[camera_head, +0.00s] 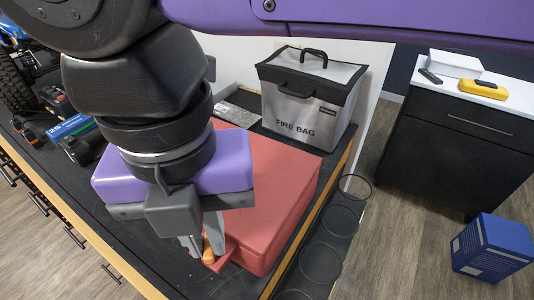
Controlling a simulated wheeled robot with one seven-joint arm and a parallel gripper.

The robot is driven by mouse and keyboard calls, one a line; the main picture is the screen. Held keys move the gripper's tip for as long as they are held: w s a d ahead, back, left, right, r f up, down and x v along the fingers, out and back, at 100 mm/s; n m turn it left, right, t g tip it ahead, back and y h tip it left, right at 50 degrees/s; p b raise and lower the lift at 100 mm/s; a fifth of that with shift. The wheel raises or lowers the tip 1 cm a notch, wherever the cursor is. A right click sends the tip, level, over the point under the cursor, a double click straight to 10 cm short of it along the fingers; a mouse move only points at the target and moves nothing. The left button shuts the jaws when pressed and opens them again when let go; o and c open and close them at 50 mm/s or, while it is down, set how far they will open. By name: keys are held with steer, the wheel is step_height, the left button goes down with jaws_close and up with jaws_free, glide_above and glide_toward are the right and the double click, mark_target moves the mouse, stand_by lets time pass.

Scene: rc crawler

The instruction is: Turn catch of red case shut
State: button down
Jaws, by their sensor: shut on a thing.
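The red case (287,178) lies closed and flat on the dark bench top, partly hidden behind my arm. My gripper (204,243) points down at the case's near front edge. Its grey fingers are shut on a small orange catch (208,252), which shows between and just below them. A red corner of the case juts out beside the catch. The fingers hide much of the catch, so I cannot tell its exact angle.
A silver fire bag (306,97) stands behind the case. Batteries and a blue box (71,127) lie at left near a blue crawler (14,40). Round holders (321,262) line the bench's right edge. A dark cabinet (460,130) and blue carton (490,247) stand right, across open floor.

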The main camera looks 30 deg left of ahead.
mark_target(207, 244)
steer(key=n+b, duration=0.2)
steer(key=n, duration=0.3)
steer(key=shift+n, duration=0.3)
steer(key=shift+n+b, duration=0.7)
steer(key=shift+n, duration=1.6)
steer(key=c, duration=1.5)
jaws_free()
step_height(207, 244, up, 8)
steer(key=p, duration=0.5)
steer(key=shift+r, duration=0.1)
